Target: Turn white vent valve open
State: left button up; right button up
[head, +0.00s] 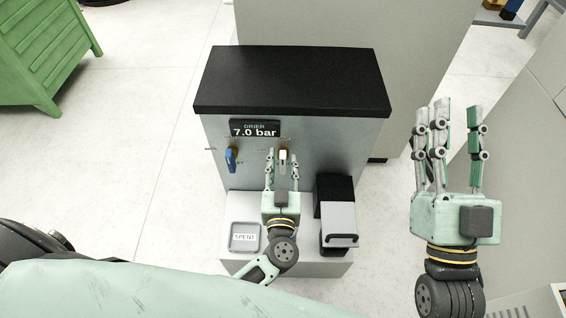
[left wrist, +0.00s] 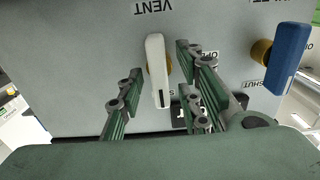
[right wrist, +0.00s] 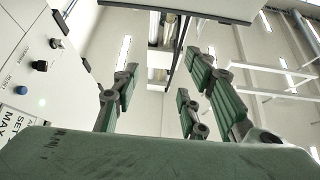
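The white vent valve handle (left wrist: 158,75) is a slim lever on a brass stem, under the upside-down VENT label in the left wrist view. It points lengthwise toward a partly hidden label beginning with S; a partly hidden OPEN label is beside it. In the head view the handle (head: 283,156) stands upright on the drier front. My left gripper (head: 282,164) is open, its fingers on both sides of the handle, with visible gaps in the left wrist view. My right gripper (head: 449,120) is open and empty, raised at the right, away from the drier.
A blue valve handle (head: 231,160) is on the same panel, left of the white one, below the 7.0 bar display (head: 255,129). A SPENT tray (head: 245,237) and a black-and-grey unit (head: 338,222) flank my left wrist.

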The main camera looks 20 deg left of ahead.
pick_arm(q)
jog(key=shift+w+a, duration=0.15)
jog(key=shift+w, duration=0.4)
grip_shut()
